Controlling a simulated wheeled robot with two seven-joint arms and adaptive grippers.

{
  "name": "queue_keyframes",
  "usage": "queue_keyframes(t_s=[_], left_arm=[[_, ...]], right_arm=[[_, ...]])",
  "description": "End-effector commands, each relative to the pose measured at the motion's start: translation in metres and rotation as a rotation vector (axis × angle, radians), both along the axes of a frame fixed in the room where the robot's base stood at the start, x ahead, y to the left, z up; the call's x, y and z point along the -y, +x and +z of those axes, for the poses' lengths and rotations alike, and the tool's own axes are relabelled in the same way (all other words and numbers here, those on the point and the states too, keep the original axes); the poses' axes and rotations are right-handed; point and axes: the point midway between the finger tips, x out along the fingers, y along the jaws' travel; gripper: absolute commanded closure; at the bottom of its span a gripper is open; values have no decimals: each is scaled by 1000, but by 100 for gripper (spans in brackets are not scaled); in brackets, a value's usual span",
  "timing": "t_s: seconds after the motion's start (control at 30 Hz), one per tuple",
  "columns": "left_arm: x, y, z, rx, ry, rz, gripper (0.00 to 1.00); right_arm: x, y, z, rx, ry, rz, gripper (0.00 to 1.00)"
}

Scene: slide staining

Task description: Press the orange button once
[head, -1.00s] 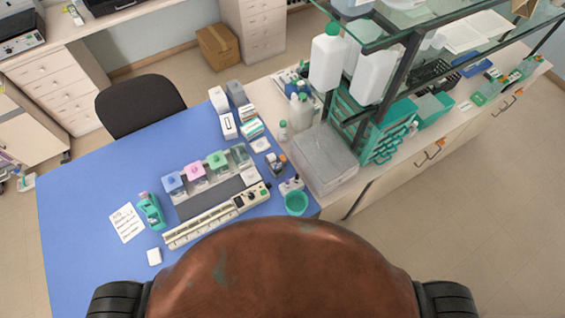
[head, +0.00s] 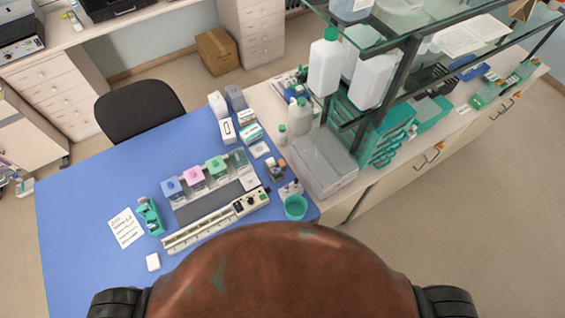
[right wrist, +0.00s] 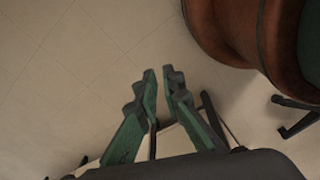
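A long white instrument (head: 205,229) lies on the blue desk, just beyond my body in the head view. Its right end carries a control panel (head: 250,203) with small dark knobs or keys. An orange button cannot be made out at this size. My right gripper (right wrist: 160,74) shows in the right wrist view over bare floor, away from the desk. Its green and dark fingertips are close together with a narrow gap and nothing between them. Whether it counts as open or shut is unclear. My left gripper is out of view.
Blue, pink and green-topped jars (head: 194,175) stand behind the instrument. A green cup (head: 295,206) is right of it, a green dispenser (head: 149,216) and paper (head: 126,228) left. A clear box (head: 322,163) and glass shelf rack stand at right. The desk's left part (head: 85,215) is clear.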

Motion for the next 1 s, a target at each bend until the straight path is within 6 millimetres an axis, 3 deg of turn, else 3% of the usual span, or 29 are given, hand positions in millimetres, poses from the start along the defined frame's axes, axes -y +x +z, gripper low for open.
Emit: queue_keyframes(t_s=[1.0], left_arm=[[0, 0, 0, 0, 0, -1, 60]], right_arm=[[-5, 1, 0, 1, 5, 0, 100]])
